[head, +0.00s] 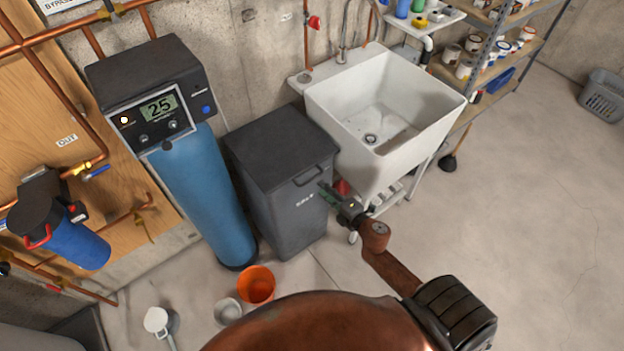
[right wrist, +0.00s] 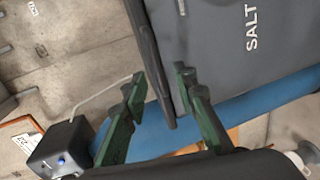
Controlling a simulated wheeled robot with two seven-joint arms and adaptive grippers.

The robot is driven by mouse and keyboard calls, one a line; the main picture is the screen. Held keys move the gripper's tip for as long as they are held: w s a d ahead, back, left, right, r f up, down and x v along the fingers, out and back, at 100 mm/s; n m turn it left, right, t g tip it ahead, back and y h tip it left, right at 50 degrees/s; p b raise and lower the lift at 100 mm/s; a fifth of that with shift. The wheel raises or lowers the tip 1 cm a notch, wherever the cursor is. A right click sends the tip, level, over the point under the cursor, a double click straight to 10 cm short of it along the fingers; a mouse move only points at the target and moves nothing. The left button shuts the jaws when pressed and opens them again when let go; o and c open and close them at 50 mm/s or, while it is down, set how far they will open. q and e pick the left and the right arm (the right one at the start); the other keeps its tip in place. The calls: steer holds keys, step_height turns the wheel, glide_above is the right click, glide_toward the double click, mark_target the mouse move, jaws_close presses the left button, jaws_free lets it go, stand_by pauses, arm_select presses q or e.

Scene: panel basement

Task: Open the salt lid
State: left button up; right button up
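The salt bin (head: 287,215) is a dark grey box with "SALT" on its front. Its black lid (head: 275,148) lies flat and shut on top, with a bar handle (head: 308,176) near its front edge. My right gripper (head: 330,194) is at the bin's front right, just below the handle. In the right wrist view the gripper's (right wrist: 160,92) green fingers are apart, with the dark lid edge (right wrist: 150,60) showing between them. I cannot tell whether a finger touches it. The bin front (right wrist: 225,45) is beside the right finger. My left gripper is not in view.
A blue softener tank (head: 205,190) stands left of the bin and a white sink (head: 385,110) to the right. An orange bucket (head: 257,284), a grey pot (head: 228,311) and a white scoop-like item (head: 157,321) are on the floor in front.

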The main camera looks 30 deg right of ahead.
mark_target(312, 178)
steer(key=x, duration=0.7)
steer(key=shift+w+a+r+b, duration=0.1)
steer(key=shift+w+a+b, duration=0.05)
steer(key=shift+w+b, duration=0.25)
jaws_close()
stand_by(0.3)
